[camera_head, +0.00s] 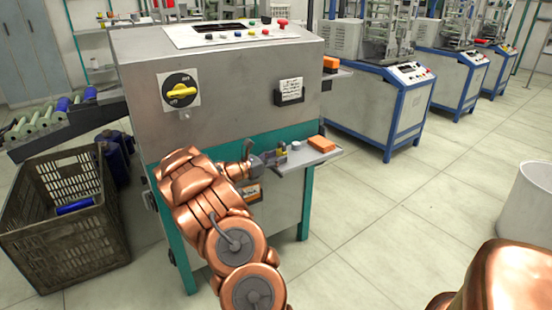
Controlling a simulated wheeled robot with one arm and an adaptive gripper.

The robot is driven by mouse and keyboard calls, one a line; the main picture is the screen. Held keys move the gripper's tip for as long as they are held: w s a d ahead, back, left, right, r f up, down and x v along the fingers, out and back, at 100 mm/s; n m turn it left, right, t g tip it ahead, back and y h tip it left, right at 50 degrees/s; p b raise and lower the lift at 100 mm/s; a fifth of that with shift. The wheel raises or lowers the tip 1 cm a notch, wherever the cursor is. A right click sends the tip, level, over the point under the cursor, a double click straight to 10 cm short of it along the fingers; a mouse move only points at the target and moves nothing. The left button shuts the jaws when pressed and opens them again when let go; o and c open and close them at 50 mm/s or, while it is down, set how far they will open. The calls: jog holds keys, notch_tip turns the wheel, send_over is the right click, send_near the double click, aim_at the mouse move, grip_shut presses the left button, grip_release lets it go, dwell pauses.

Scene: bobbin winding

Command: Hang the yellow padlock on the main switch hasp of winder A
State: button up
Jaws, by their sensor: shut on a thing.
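Winder A's grey cabinet (225,75) stands in front of me. Its main switch (180,91) is a yellow knob on a black disc and pale plate, on the left of the front face. A small metal fitting (184,115) sits just below the plate; I cannot tell whether it is the hasp. My gripper (277,157) is at the small side shelf, right of and below the switch.
The shelf (300,160) also bears a grey cylinder (297,146) and an orange block (322,143). A label holder (289,92) juts from the cabinet front. A crate (65,240) and roller conveyor (60,122) stand left. Open floor (400,210) lies right.

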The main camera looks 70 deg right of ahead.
jog(key=shift+c, duration=1.4)
jog(key=shift+r+p, duration=1.85)
jog(key=shift+r, duration=0.75)
jog(key=shift+f, duration=0.1)
